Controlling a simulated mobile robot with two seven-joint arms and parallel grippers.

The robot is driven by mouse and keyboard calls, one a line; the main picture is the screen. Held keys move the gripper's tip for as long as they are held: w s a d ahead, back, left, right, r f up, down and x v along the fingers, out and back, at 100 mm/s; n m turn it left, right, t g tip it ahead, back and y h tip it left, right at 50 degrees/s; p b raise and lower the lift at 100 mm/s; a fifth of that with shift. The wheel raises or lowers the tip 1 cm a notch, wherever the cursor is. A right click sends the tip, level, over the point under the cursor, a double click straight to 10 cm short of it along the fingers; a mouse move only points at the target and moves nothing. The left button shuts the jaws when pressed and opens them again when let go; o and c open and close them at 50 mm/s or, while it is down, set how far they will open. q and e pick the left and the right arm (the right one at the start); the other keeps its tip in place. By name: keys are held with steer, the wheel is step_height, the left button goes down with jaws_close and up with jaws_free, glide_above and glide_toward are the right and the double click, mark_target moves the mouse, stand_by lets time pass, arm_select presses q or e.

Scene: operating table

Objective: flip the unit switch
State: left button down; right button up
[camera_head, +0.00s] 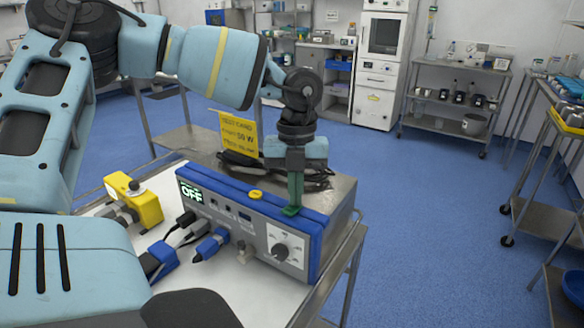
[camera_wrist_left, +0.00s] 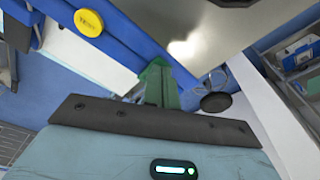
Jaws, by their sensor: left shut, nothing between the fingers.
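The unit (camera_head: 253,228) is a metal box with a blue-edged front panel, standing on a white-topped cart. Its display (camera_head: 192,194) reads OFF. A round yellow button (camera_head: 256,194) sits on the blue top edge and also shows in the left wrist view (camera_wrist_left: 88,22). My left gripper (camera_head: 291,210) points down with green fingers, shut and empty, at the top edge right of the button. Its fingers also show in the wrist view (camera_wrist_left: 157,84). My right gripper is out of view.
A yellow device (camera_head: 134,200) and blue and black plugs (camera_head: 210,243) with cables crowd the cart left of the panel. Blue floor (camera_head: 430,220) is open to the right.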

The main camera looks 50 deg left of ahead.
arm_select(q)
step_height(320, 180, up, 7)
steer(key=p, duration=0.2)
steer(key=shift+p, duration=0.35)
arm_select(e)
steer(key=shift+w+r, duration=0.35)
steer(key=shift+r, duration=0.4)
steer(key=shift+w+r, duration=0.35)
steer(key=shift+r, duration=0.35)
